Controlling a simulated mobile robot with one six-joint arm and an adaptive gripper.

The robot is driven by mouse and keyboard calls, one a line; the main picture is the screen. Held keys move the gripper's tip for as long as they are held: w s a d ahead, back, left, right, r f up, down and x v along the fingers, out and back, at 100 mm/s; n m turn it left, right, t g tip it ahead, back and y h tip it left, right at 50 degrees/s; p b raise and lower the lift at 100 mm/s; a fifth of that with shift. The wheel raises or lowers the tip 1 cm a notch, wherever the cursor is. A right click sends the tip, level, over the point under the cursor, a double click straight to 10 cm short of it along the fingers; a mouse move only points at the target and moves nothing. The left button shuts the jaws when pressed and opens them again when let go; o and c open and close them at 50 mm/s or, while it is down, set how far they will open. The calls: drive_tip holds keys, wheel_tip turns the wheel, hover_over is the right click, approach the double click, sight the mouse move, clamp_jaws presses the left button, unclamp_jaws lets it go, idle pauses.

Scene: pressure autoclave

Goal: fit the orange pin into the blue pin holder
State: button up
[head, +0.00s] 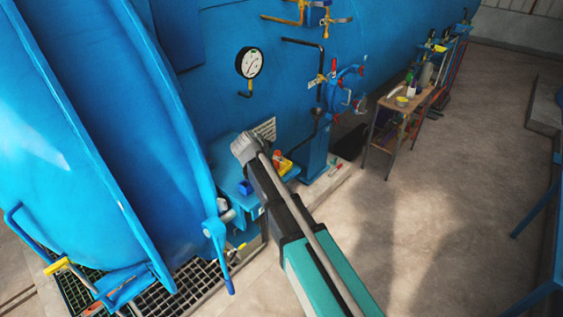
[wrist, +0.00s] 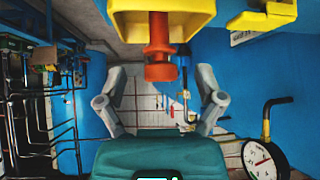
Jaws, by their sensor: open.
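The orange pin (wrist: 159,50) stands in a yellow holder (wrist: 123,24) at the top of the wrist view. The pin's flanged end points toward my gripper (wrist: 160,74). My gripper is open and empty, with its two grey fingers to either side of the pin's end in the picture. In the head view the orange pin (head: 278,154) and yellow holder (head: 285,166) show just right of my arm. A small blue block (head: 245,187), likely the blue pin holder, sits left of my arm.
The large blue autoclave (head: 100,120) fills the left. A second yellow part (wrist: 262,15) shows in the wrist view. A cluttered side table (head: 400,105) stands behind.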

drive_tip(key=shift+b+x, duration=1)
drive_tip(key=shift+x, duration=0.75)
clamp_jaws()
